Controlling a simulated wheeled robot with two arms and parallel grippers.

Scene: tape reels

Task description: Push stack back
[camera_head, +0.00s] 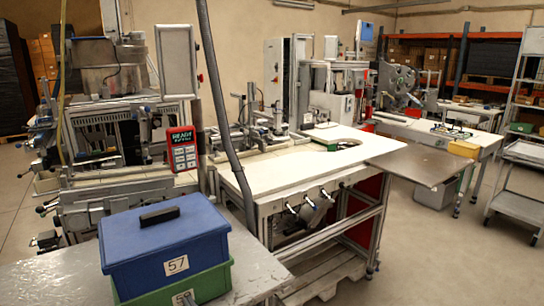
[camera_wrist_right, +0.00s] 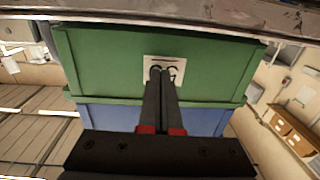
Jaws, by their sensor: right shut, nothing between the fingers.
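A stack of two boxes stands on a metal table in the head view. The blue box (camera_head: 165,250) has a black handle on its lid and a label reading 57, and rests on the green box (camera_head: 205,284). In the right wrist view the picture is inverted, with the green box (camera_wrist_right: 100,60) above the blue box (camera_wrist_right: 205,120). My right gripper (camera_wrist_right: 164,72) is shut and empty, its fingertips over the white label on the green box's face. Whether they touch it I cannot tell.
The metal table top (camera_head: 262,275) has bare room right of the stack. A grey hose (camera_head: 222,120) hangs down just behind the boxes. A white workbench (camera_head: 290,168) with machinery stands beyond, and a shelf cart (camera_head: 518,150) is at far right.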

